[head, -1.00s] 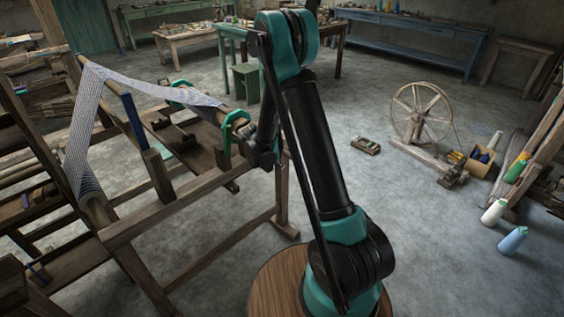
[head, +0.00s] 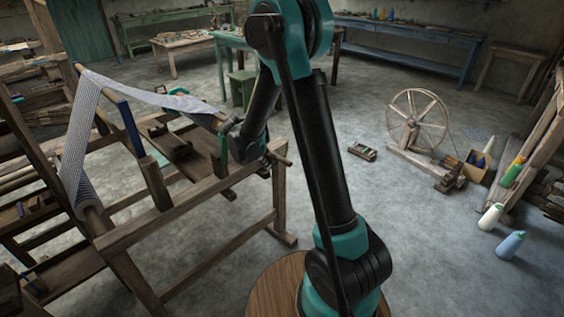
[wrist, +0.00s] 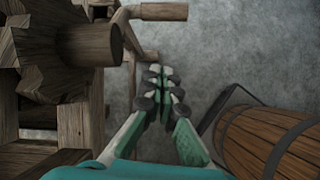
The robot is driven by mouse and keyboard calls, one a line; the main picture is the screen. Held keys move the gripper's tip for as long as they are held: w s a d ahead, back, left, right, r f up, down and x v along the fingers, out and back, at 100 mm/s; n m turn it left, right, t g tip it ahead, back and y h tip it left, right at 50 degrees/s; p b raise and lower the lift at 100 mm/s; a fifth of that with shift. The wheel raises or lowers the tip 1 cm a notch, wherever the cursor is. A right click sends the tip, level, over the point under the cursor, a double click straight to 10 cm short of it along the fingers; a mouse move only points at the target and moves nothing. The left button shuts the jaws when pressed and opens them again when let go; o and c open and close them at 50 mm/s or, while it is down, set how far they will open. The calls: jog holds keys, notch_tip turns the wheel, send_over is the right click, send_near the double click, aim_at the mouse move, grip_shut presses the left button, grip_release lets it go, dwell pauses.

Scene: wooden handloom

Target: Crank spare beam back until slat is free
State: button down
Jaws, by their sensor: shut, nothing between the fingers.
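The wooden loom (head: 185,222) stands at the left of the head view. Striped cloth (head: 75,150) runs from a front roller (head: 97,217) up over the top and back toward a rear beam (head: 203,119). I cannot pick out the slat or tell which beam is the spare one. In the wrist view my gripper (wrist: 160,75) is shut and empty, with grey floor behind its fingertips. A toothed wooden wheel (wrist: 35,60) with a round axle end (wrist: 95,45) is to its left. A wooden handle (wrist: 163,11) lies beyond the fingertips, apart from them.
Loom posts and rails stand close to my arm on the left. The floor between (head: 420,240) is clear. Tables (head: 410,40) line the back.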

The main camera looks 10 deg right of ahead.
jog(key=d+r+m+y, duration=0.2)
jog(key=d+r+m, duration=0.4)
jog(key=m, duration=1.1)
jog(key=d+r+m+y, duration=0.2)
jog(key=d+r+m, duration=0.45)
jog(key=m, duration=1.15)
jog(key=shift+g, duration=0.3)
jog(key=shift+s+a+f+x, duration=0.1)
jog(key=shift+a+x, duration=0.2)
jog(key=shift+x, duration=1.85)
jog(key=shift+s+a+f+x, duration=0.1)
jog(key=shift+a+x, duration=0.25)
jog(key=shift+x, duration=1.8)
jog(key=shift+s+a+x, duration=0.15)
jog(key=shift+a+x, duration=0.15)
jog(key=shift+x, duration=1.9)
